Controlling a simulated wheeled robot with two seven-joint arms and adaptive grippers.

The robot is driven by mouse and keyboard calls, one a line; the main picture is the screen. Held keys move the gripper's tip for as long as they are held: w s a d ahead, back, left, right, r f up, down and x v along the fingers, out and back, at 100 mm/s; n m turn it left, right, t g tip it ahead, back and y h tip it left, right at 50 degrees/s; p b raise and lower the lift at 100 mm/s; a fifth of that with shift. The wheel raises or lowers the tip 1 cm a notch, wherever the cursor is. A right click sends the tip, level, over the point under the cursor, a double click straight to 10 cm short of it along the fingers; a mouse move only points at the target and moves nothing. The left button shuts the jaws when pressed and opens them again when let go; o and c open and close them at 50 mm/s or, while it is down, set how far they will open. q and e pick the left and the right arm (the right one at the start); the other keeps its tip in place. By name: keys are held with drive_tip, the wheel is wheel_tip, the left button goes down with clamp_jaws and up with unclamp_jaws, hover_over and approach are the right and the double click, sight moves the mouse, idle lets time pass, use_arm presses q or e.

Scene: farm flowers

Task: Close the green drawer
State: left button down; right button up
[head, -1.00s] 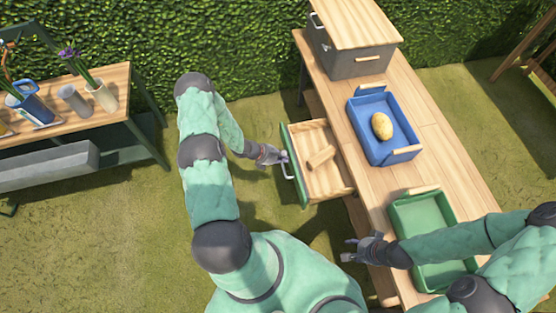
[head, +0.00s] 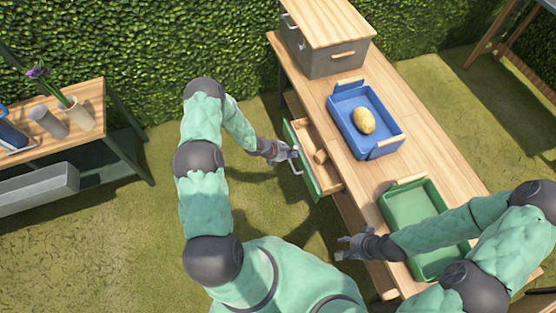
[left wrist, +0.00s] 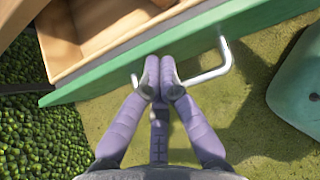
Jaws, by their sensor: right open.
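The green drawer (head: 302,160) is partly open, sticking out from the left side of the wooden table. Its green front and pale handle (head: 296,163) face left. A small wooden block (head: 320,156) lies inside it. My left gripper (head: 288,152) is at the drawer front. In the left wrist view the fingers of my left gripper (left wrist: 160,72) are together against the green front (left wrist: 110,72), and the handle bar (left wrist: 205,76) passes behind them. A firm grip on the bar cannot be told. My right gripper (head: 343,247) is open and empty, left of the table edge.
On the table (head: 420,130) are a blue tray (head: 385,149) with a potato-like object (head: 364,120), a green tray (head: 425,262), and a grey box (head: 335,60) with a wooden top. A bench (head: 70,105) with flowers stands at left. Grass between is clear.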

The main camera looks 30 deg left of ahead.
use_arm(q)
drive_tip(key=w+d+b, duration=0.1)
drive_tip(key=w+d, duration=0.2)
drive_tip(key=w, duration=0.1)
drive_tip(key=w+d+b, duration=0.1)
drive_tip(key=w+d, duration=0.2)
drive_tip(key=w, duration=0.1)
drive_tip(key=shift+d+f, duration=0.1)
drive_tip(key=shift+d, duration=0.3)
drive_tip(key=shift+w+d+b, duration=0.35)
drive_tip(key=shift+w+d, duration=0.1)
drive_tip(key=shift+w, duration=0.1)
use_arm(e)
drive_tip(key=shift+f, duration=1.55)
use_arm(q)
drive_tip(key=shift+s+a, duration=0.1)
drive_tip(key=shift+a, duration=0.05)
drive_tip(key=f+p+v, duration=0.1)
drive_tip(key=v, duration=0.5)
drive_tip(key=s+a+f+p+v, duration=0.1)
drive_tip(key=p+v, duration=0.1)
drive_tip(key=v, duration=0.4)
drive_tip(key=shift+s+a+r, duration=0.25)
drive_tip(key=shift+s+r, duration=0.1)
drive_tip(key=shift+s, duration=0.15)
use_arm(e)
drive_tip(key=shift+s+r, duration=0.45)
drive_tip(key=shift+r, duration=0.4)
drive_tip(key=shift+s+r, duration=0.4)
drive_tip(key=shift+r, duration=0.45)
